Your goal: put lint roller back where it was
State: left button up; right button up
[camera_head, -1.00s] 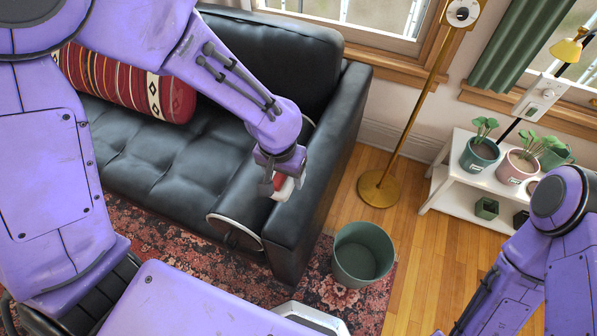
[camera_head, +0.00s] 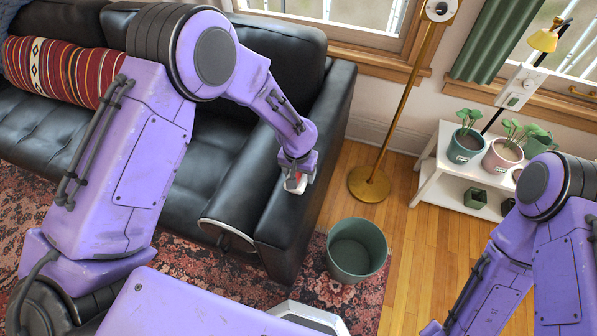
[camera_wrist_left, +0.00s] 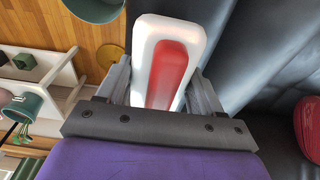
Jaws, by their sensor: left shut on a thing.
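The lint roller (camera_head: 293,187) is a white block with rounded corners and a red strip down its middle. My left gripper (camera_head: 297,178) is shut on it. In the head view it is over or against the top of the black sofa's right armrest (camera_head: 283,228); I cannot tell if it touches the leather. In the left wrist view the lint roller (camera_wrist_left: 168,62) sits between the two grey fingers, with black leather beside and behind it. My right arm shows at the right, but its gripper is out of frame.
A green bin (camera_head: 357,250) stands on the floor beside the armrest. A brass floor lamp (camera_head: 369,184) and a white shelf (camera_head: 425,180) with potted plants are further right. A black bolster (camera_head: 228,230) and a red striped cushion (camera_head: 62,72) lie on the sofa.

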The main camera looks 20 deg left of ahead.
pick_arm(q)
jog(key=shift+f, duration=0.25)
jog(key=o, duration=1)
jog(key=shift+r, duration=0.1)
jog(key=r, duration=0.4)
jog(key=s+r, duration=0.1)
jog(key=r, duration=0.7)
jog(key=shift+s+p, duration=0.25)
jog(key=shift+p, duration=0.1)
